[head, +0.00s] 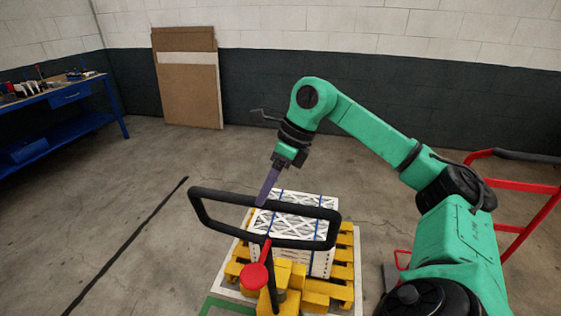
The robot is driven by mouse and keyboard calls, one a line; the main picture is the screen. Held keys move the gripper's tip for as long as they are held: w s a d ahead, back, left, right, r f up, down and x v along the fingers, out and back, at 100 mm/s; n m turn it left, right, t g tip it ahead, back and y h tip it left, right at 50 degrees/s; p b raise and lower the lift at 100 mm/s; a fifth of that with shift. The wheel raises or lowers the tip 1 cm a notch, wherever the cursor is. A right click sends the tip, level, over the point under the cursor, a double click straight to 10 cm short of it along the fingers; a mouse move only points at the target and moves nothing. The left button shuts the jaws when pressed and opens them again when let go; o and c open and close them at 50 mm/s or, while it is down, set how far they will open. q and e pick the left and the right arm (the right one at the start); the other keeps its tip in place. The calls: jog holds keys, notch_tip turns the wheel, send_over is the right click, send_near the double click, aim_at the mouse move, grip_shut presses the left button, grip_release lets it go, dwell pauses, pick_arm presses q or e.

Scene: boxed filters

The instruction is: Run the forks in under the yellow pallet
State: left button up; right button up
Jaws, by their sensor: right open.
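The yellow pallet (343,271) lies on the floor at bottom centre and carries a stack of white boxed filters (300,222) with blue straps. A pallet truck stands on the near side, with a yellow body (286,293), a black loop handle (222,197) and a red part (254,276) on its stem. Its forks are hidden, so I cannot tell where they are relative to the pallet. My right gripper (265,197) is open, with purple fingers pointing down just at the far bar of the handle. I cannot tell whether they touch it. My left gripper is not in view.
A white floor outline (226,272) surrounds the pallet, with a green line (215,305) in front. A red-framed cart (525,222) stands at right. A blue workbench (65,95) is at left and brown boards (188,85) lean on the wall. The floor left of the pallet is clear.

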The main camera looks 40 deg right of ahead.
jog(key=p+v, duration=0.2)
jog(key=v, duration=1)
jog(key=shift+d, duration=0.15)
jog(key=shift+r, duration=0.1)
